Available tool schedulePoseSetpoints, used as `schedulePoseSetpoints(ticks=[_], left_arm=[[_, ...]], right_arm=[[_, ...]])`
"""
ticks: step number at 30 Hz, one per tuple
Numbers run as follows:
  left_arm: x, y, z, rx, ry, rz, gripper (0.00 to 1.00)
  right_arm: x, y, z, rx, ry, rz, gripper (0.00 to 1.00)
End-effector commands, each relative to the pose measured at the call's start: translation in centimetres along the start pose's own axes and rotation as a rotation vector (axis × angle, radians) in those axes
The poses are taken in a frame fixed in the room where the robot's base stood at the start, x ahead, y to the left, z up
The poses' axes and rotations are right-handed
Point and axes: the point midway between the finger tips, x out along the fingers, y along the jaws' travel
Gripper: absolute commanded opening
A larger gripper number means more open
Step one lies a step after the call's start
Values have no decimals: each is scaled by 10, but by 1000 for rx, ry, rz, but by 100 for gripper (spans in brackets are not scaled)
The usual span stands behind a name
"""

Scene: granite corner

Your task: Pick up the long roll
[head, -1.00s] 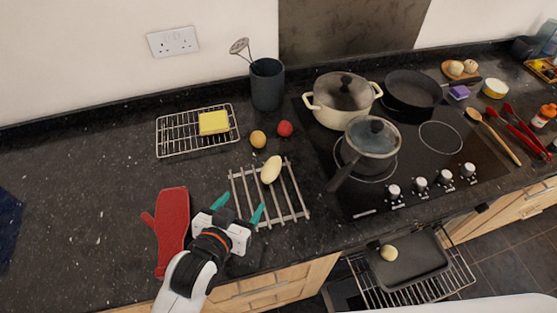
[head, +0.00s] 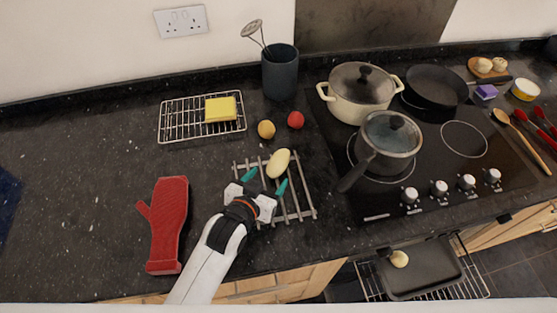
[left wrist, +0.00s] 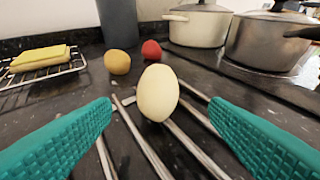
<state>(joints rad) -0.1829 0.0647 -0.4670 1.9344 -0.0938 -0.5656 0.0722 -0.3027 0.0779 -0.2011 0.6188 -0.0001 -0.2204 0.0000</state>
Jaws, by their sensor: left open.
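The long roll (head: 278,163) is a pale, elongated bun lying on a slatted metal trivet (head: 309,212) in the head view. In the left wrist view the roll (left wrist: 158,93) stands out just ahead, centred between the fingers. My left gripper (head: 265,181) is open, with teal fingertips just short of the roll on its near side, above the trivet. My right gripper is not in view.
A red oven mitt (head: 168,225) lies left of my arm. A wire rack (head: 180,122) holds a yellow sponge-like block (head: 220,109). Two small round items, tan (head: 266,129) and red (head: 295,120), sit behind the roll. A saucepan (head: 388,145) stands on the hob to the right.

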Motion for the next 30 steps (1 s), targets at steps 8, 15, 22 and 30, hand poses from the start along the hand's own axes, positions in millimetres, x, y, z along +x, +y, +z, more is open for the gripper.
schedulePoseSetpoints(ticks=[8,15,22,30], left_arm=[[26,2,2,0,0,0,70],[51,2,-1,-1,-1,0,70],[54,2,-2,-1,-1,0,70],[53,2,-2,-1,0,0,34]], right_arm=[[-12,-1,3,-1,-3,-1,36],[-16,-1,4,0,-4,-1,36],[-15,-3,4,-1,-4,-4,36],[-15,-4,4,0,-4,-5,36]])
